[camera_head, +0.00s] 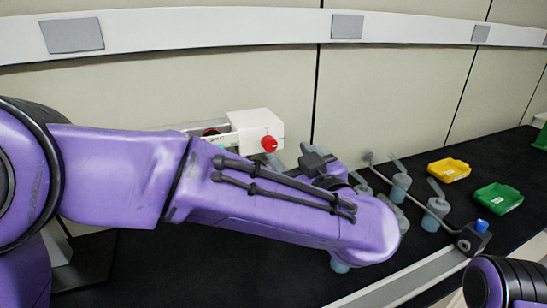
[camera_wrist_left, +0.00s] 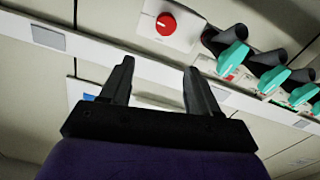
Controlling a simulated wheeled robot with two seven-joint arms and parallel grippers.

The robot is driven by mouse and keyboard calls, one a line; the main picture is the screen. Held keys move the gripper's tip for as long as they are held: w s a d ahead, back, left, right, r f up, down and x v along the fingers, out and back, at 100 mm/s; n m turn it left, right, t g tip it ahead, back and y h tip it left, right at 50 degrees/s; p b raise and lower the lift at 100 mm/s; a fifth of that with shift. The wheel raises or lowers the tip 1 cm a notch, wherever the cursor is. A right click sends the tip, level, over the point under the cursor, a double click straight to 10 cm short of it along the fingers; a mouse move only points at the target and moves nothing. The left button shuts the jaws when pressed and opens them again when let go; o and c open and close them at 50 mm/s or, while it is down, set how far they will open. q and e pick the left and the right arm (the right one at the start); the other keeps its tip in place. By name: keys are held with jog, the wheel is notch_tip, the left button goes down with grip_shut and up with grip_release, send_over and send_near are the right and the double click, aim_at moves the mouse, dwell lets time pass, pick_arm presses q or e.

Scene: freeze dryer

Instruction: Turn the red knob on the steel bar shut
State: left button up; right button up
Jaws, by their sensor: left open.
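A red knob (camera_head: 269,143) sits on the front of a white box (camera_head: 248,128) behind my left arm. It also shows in the left wrist view (camera_wrist_left: 166,23), near the top, beyond the fingertips. My left gripper (camera_wrist_left: 158,78) is open, with nothing between its two dark fingers and apart from the knob. In the head view the left gripper (camera_head: 318,160) shows only as dark parts behind the purple forearm. A grey metal bar (camera_head: 190,128) runs left from the white box, mostly hidden by my arm. My right gripper is out of sight.
Several translucent cups with grey levers (camera_head: 436,208) stand right of my arm. Several teal pieces with dark ends (camera_wrist_left: 233,58) line the wrist view's right.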

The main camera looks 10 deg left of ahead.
aim_at(271, 145)
pick_arm(q)
jog(key=x, duration=0.3)
jog(key=f+p+x, duration=0.1)
jog(key=x, duration=0.2)
jog(key=f+p+x, duration=0.1)
jog(key=x, duration=0.3)
jog(key=shift+f, duration=0.2)
jog(key=shift+w+a+f, duration=0.1)
jog(key=shift+w+a, duration=0.1)
jog(key=shift+w, duration=0.2)
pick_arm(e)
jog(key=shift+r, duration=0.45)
pick_arm(q)
jog(key=shift+s, duration=0.1)
jog(key=c, duration=1)
